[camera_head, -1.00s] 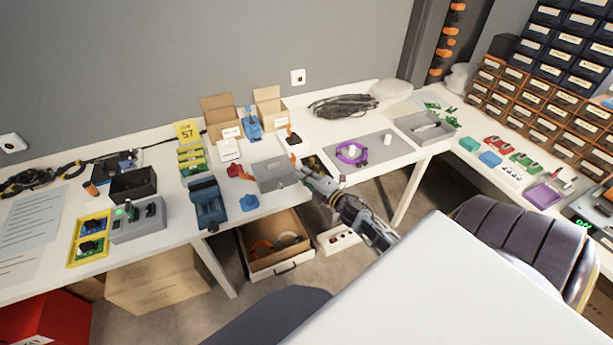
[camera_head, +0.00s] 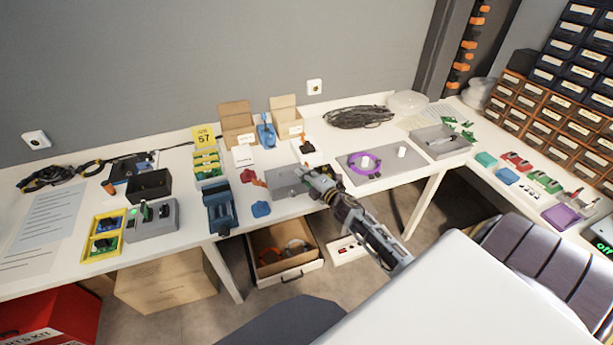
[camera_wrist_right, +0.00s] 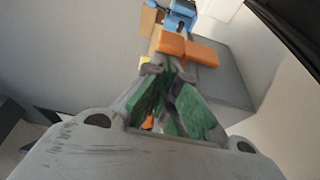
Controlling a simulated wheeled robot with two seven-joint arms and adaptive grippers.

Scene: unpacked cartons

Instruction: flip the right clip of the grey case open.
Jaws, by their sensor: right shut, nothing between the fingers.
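The grey case (camera_head: 286,186) lies on the white bench, left of my right gripper (camera_head: 312,178), which partly covers its right side. In the right wrist view the grey case (camera_wrist_right: 222,80) lies beyond the fingers, with an orange clip (camera_wrist_right: 188,50) standing out at its near edge. My right gripper (camera_wrist_right: 166,74) is shut and empty, with green pads on its fingers. Its fingertips are close to the orange clip; whether they touch it I cannot tell. The clip's exact angle is unclear. My left gripper is not in view.
A blue device (camera_head: 221,207) and a small blue part (camera_head: 261,209) are left of the case, with a red part (camera_head: 250,177) near its left end. A grey mat (camera_head: 378,167) with a purple ring lies to the right. An open drawer (camera_head: 287,266) is below.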

